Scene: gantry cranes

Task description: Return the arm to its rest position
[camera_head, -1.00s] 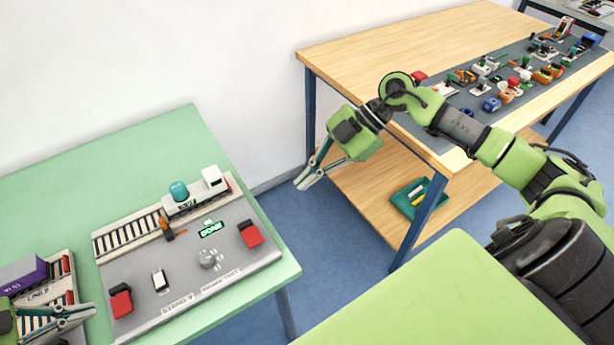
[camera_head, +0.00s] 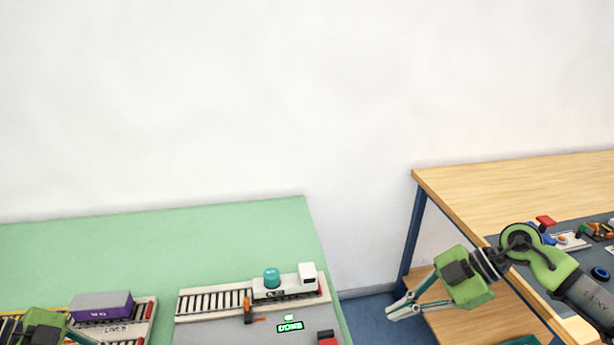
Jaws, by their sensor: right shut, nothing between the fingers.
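My right arm comes in from the lower right. Its green gripper (camera_head: 402,304) hangs in the gap between the green table (camera_head: 170,245) and the wooden table (camera_head: 520,170). Its fingers point down and left, are shut, and hold nothing. My left gripper (camera_head: 80,336) shows only in part at the bottom left, in front of a track board with a purple wagon (camera_head: 101,305). The bottom edge cuts it off, so its jaws cannot be made out.
On the green table a grey board (camera_head: 215,335) carries a track with a white wagon (camera_head: 284,285) bearing a teal tank, and a lit green sign (camera_head: 290,326). Small parts (camera_head: 600,230) lie on the wooden table's grey mat. A white wall is behind.

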